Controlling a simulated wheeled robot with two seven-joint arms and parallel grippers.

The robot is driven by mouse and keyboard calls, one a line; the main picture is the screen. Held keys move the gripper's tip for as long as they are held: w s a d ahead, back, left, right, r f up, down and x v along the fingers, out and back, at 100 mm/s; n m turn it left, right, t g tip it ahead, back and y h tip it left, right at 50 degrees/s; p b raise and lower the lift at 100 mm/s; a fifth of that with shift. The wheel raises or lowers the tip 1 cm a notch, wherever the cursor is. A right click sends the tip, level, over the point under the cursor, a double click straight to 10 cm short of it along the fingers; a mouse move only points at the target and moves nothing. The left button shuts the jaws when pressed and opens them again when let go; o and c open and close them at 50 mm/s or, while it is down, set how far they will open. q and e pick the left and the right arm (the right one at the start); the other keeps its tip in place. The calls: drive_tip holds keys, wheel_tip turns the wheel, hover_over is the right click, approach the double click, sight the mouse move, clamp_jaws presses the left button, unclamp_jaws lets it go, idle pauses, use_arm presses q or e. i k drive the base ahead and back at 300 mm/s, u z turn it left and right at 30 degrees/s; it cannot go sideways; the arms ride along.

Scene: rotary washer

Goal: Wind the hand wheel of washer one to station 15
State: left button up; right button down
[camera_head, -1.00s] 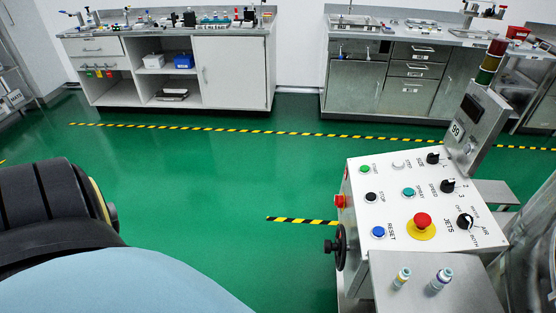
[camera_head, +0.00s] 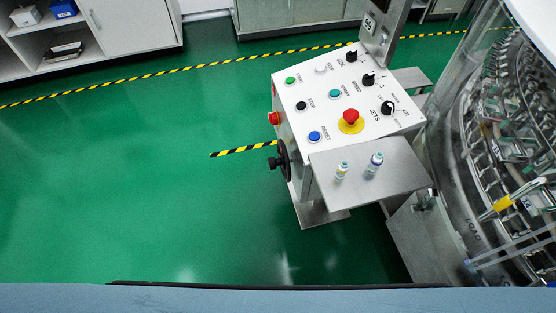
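The black hand wheel (camera_head: 284,163) is on the left side of the white control panel (camera_head: 338,100), seen nearly edge-on, with a dark handle knob sticking out to the left. The washer (camera_head: 490,150) stands at the right, a round steel machine behind clear guarding, with rows of holders inside. A yellow pointer-like part (camera_head: 503,203) shows on it. Neither of my grippers shows in the head view.
The panel carries several buttons, knobs and a red emergency stop (camera_head: 351,117) on yellow. A steel shelf (camera_head: 400,185) in front holds two small vials (camera_head: 375,164). Open green floor (camera_head: 150,190) lies left of the panel. Cabinets (camera_head: 110,35) line the back.

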sight(283, 159)
drive_tip(key=z, duration=3)
drive_tip(key=k, duration=1.15)
drive_tip(key=u, duration=1.25)
drive_tip(key=i, duration=0.5)
